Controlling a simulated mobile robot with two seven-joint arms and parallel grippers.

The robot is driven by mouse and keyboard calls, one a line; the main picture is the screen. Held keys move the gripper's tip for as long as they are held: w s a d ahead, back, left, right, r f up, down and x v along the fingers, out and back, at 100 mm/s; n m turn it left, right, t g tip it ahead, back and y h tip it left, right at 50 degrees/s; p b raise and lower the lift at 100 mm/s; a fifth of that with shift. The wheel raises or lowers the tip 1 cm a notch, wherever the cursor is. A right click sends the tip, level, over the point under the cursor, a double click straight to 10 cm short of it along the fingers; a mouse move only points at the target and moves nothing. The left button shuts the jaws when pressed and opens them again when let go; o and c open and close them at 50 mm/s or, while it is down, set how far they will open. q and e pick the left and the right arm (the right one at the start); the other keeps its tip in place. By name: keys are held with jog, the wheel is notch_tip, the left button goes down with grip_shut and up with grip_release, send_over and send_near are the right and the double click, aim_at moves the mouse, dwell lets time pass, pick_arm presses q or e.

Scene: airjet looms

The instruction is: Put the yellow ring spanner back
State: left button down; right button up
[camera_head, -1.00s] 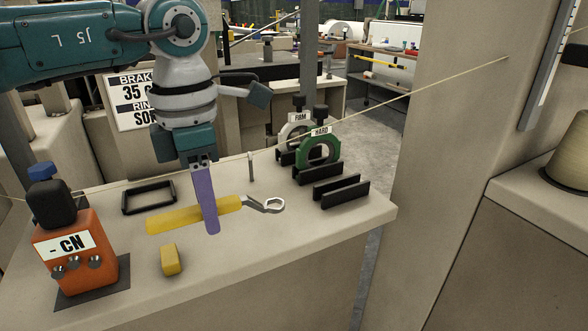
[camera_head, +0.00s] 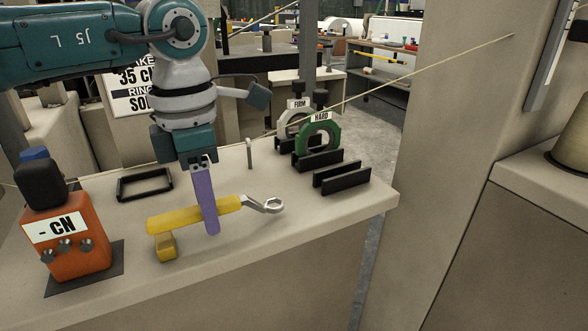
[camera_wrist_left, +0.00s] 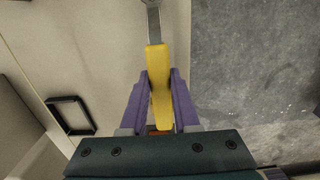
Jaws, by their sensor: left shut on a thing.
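The yellow ring spanner (camera_head: 226,204) has a yellow handle and a grey metal ring end (camera_head: 268,205) pointing right. My left gripper (camera_head: 206,215) is shut on its handle from above, with purple fingers. In the left wrist view the spanner handle (camera_wrist_left: 156,70) lies between the two purple fingers of the gripper (camera_wrist_left: 160,104). The spanner appears held over the beige ledge (camera_head: 240,265); its exact height is hard to tell. A small yellow block (camera_head: 166,248) shows just below the handle's left end; whether they touch is unclear. My right gripper is out of view.
An orange box marked "- CN" (camera_head: 70,243) stands at the left. An empty black frame (camera_head: 120,188) lies behind the spanner. A thin upright peg (camera_head: 250,155), a green ring marked HARD (camera_head: 333,136) and black holders (camera_head: 342,183) stand at the right. A thread crosses behind.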

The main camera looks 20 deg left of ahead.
pick_arm(q)
jog(key=shift+f+b, duration=0.75)
jog(key=shift+f, duration=0.15)
jog(key=shift+r, duration=0.1)
jog(key=c, duration=0.6)
grip_release()
jog(key=shift+o, duration=0.4)
jog(key=o, duration=0.4)
jog(key=shift+r+p, duration=2.65)
jog(key=shift+r, duration=0.4)
